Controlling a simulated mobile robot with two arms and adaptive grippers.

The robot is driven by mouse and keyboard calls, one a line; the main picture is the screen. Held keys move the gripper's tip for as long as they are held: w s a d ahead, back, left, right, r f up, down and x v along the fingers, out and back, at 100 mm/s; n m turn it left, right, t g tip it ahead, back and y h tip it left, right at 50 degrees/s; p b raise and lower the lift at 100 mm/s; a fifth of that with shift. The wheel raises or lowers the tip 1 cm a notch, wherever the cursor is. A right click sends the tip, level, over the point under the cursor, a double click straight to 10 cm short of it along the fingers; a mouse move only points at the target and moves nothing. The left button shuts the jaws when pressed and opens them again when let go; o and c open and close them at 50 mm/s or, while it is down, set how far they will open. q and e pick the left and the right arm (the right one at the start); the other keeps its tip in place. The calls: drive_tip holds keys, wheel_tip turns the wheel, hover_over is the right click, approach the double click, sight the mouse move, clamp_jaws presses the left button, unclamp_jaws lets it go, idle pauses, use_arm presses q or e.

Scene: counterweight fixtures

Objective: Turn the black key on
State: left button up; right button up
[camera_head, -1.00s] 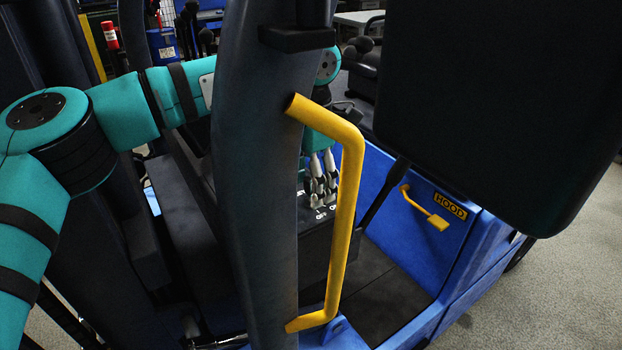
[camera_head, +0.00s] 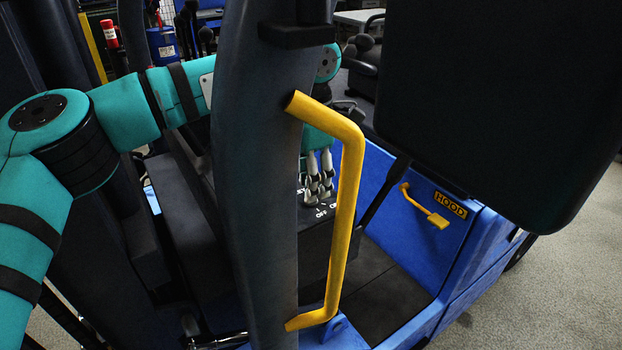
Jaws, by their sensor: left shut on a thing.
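My left gripper (camera_head: 319,190) reaches behind the dark pillar to a black panel (camera_head: 318,232) inside the blue forklift. Its pale fingers point down at the panel, just above the white OFF and ON lettering. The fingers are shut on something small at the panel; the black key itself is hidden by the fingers. How far it is turned cannot be told. My right gripper is not in view.
The dark pillar (camera_head: 255,200) with a yellow grab handle (camera_head: 349,200) stands in front of my left arm. A large black panel (camera_head: 500,100) fills the upper right. A yellow hood lever (camera_head: 428,212) sits on the blue body (camera_head: 400,240). A dark floor lies below.

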use_arm(q)
drive_tip(key=m, duration=0.4)
drive_tip(key=shift+r, duration=0.1)
drive_tip(key=shift+m, duration=1.6)
drive_tip(key=o, duration=1.1)
drive_tip(key=shift+o, duration=0.2)
wheel_tip(320, 180, up, 12)
